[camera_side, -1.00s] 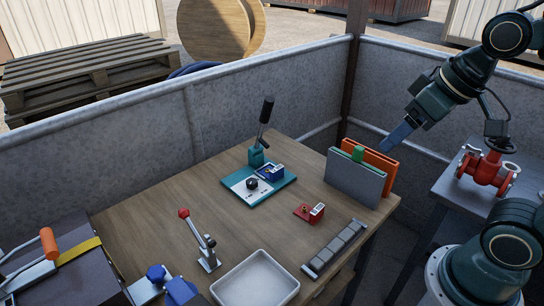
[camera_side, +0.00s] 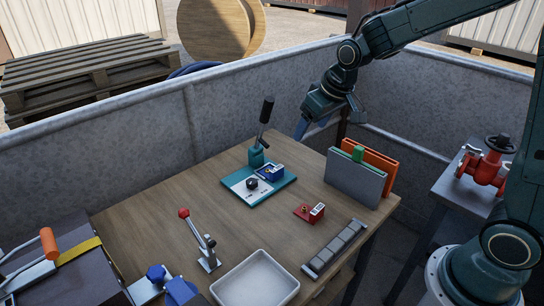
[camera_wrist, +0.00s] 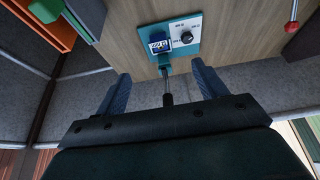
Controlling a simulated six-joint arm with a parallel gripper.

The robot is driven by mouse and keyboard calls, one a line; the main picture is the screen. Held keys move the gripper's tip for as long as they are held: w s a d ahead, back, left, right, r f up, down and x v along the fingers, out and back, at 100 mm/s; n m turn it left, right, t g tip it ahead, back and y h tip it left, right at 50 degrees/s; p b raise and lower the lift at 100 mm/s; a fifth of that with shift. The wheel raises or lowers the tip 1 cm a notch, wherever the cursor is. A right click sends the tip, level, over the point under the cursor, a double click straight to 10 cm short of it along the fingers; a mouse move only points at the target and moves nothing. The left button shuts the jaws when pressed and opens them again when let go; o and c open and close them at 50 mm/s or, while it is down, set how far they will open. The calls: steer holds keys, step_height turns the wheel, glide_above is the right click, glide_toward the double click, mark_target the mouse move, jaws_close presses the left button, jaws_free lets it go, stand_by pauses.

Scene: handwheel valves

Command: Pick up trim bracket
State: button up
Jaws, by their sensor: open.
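Which part is the trim bracket I cannot tell for sure. A small red bracket-like part (camera_side: 309,211) with a white label lies on the table in the side view. A similar blue part (camera_side: 270,172) sits on the teal-and-white plate (camera_side: 240,201) of the lever fixture. The blue part also shows in the wrist view (camera_wrist: 160,46), beyond my fingers. My gripper (camera_side: 301,128) is above the table's back edge, behind and right of the fixture's black-handled lever (camera_side: 266,110). In the wrist view my gripper (camera_wrist: 160,68) is open and holds nothing. The lever shows between the fingers.
A rack with grey and orange panels (camera_side: 355,180) stands at the table's right edge. A slotted grey strip (camera_side: 335,248), an empty white tray (camera_side: 256,279) and a red-knobbed lever (camera_side: 199,239) are nearer. The grey wall (camera_side: 250,110) borders the back. Table around the red part is mostly clear.

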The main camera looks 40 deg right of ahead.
glide_toward(279, 169)
steer(key=v, duration=0.3)
steer(key=shift+a+r, duration=0.1)
steer(key=shift+x, duration=4.25)
steer(key=shift+x, duration=2.6)
steer(key=shift+s, duration=0.1)
